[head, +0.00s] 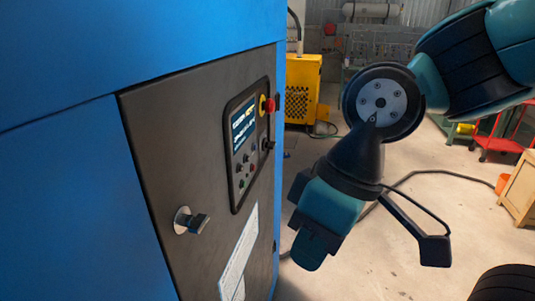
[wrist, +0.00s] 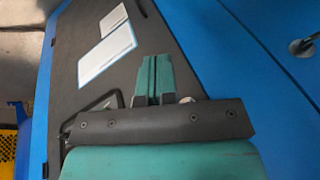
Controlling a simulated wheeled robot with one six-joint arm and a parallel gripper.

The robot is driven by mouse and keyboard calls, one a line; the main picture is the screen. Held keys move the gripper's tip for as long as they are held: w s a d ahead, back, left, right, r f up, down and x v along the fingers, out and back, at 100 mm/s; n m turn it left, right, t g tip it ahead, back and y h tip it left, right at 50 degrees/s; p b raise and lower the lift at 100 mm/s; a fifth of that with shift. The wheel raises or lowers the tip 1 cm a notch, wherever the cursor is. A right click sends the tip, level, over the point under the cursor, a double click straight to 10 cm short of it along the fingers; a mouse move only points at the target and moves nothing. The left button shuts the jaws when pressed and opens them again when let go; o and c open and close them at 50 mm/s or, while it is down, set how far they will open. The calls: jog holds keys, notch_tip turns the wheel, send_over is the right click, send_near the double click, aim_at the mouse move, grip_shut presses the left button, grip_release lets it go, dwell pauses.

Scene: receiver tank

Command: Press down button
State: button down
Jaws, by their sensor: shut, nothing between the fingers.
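The control panel (head: 243,145) is set in the dark door of a blue cabinet. It has a lit screen (head: 243,125), several small buttons (head: 245,168) below it, and a red knob on a yellow base (head: 267,104) at its upper right. A black knob (head: 268,145) sits at its right edge. My gripper (head: 308,250) is right of and lower than the panel in the head view, apart from the door there. In the wrist view its two teal fingers (wrist: 155,80) are together and empty. There the panel (wrist: 105,103) is mostly hidden behind my gripper.
A metal latch (head: 190,220) sticks out from the dark door (head: 165,150). White labels (head: 240,255) are on the door's lower part. A yellow machine (head: 302,90), a cable and a red cart (head: 500,135) stand behind. Open floor lies to the right.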

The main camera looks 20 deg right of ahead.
jog(key=w+d+m+t+y+p, duration=0.1)
jog(key=w+d+m+y, duration=0.1)
jog(key=w+m, duration=0.35)
jog(key=w+d+m+t+y, duration=0.1)
jog(key=w+d+m+y, duration=0.1)
jog(key=w, duration=0.7)
jog(key=w+d+m+t+y, duration=0.1)
jog(key=w+d+m+t, duration=0.4)
jog(key=w+d, duration=0.4)
jog(key=shift+d+r+m+y+p, duration=0.3)
jog(key=shift+d+m+p, duration=0.15)
jog(key=shift+d+m, duration=0.45)
jog(key=p, duration=0.5)
send_near(247, 159)
jog(key=d+f+x, duration=0.1)
jog(key=x, duration=0.5)
jog(key=shift+w+a, duration=0.55)
